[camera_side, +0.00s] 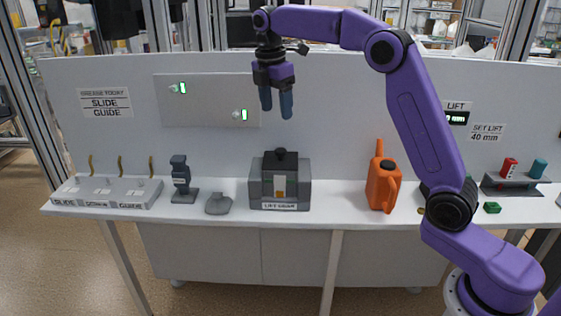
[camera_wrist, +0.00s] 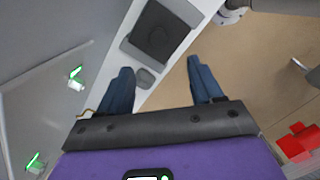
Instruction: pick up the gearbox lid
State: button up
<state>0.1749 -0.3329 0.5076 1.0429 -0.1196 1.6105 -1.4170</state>
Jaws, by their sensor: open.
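The gearbox lid (camera_side: 281,161) appears to be the dark piece with a small knob on top. It sits upright on a grey block (camera_side: 300,195) with a label on its front, in the middle of the bench. In the wrist view the lid (camera_wrist: 158,34) is a dark square near the top, beyond the fingertips. My gripper (camera_side: 276,104) hangs fingers down, well above the lid and apart from it. Its two blue fingers are spread with nothing between them, as the wrist view also shows (camera_wrist: 161,80).
A small grey piece (camera_side: 218,204) and a dark stand (camera_side: 181,182) are left of the block. A grey tray with hooks (camera_side: 108,193) is farther left. An orange can (camera_side: 383,180) stands right. A wall panel (camera_side: 207,100) with green lights is behind my gripper.

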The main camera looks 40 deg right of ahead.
aim_at(280, 150)
jog(key=f, duration=0.4)
jog(key=d+f, duration=0.1)
jog(key=f, duration=0.7)
jog(key=shift+w+d+f, duration=0.15)
jog(key=shift+d+f, duration=0.1)
jog(key=shift+d, duration=0.05)
jog(key=c, duration=1.1)
